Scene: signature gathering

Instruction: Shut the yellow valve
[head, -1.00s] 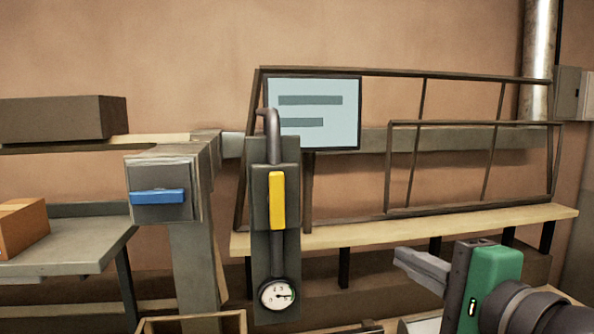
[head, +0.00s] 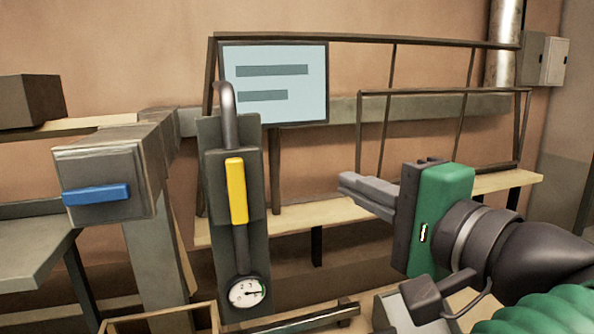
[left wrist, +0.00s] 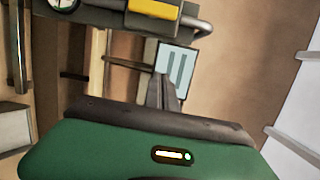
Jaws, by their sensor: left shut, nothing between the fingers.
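The yellow valve handle (head: 236,190) is upright, in line with the grey pipe (head: 228,115) on a dark panel. A round gauge (head: 246,292) sits below it. In the left wrist view the yellow handle (left wrist: 155,9) shows at the top edge, beside part of the gauge (left wrist: 63,3). My left gripper (head: 345,182), with a green body, is shut and empty. Its fingers point left toward the valve panel, apart from the handle in the picture. Its fingers also show in the left wrist view (left wrist: 163,88). My right gripper is not in view.
A blue handle (head: 96,194) is on a grey box at the left. A pale sign (head: 274,84) and a dark metal frame (head: 440,93) stand behind. Open space shows between the gripper and the panel.

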